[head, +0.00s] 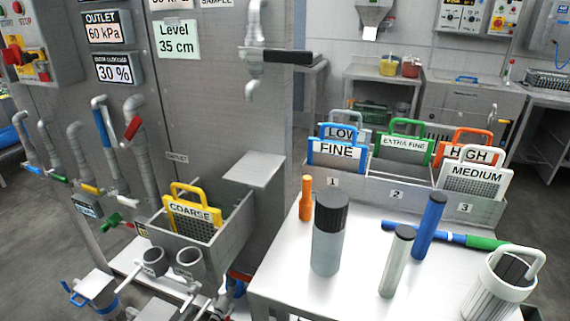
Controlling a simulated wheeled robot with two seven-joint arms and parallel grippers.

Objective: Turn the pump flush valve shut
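Neither of my grippers shows in the head view. Several pipes with coloured valve handles stand at the left: a red lever (132,127), a blue lever (99,101), a yellow handle (92,189) and a green handle (112,219). A small label plate (87,206) sits below the yellow handle, too small to read. Another valve with a blue handle (75,294) is low at the left. I cannot tell which of these is the pump flush valve, or whether it is open or shut.
A grey trough (232,222) holds the yellow COARSE screen (192,212). A white table (290,275) carries bottles, a blue and green tube (450,237) and a white jug (497,285). A rack (370,190) of labelled screens stands behind. Grey floor (535,200) shows at right.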

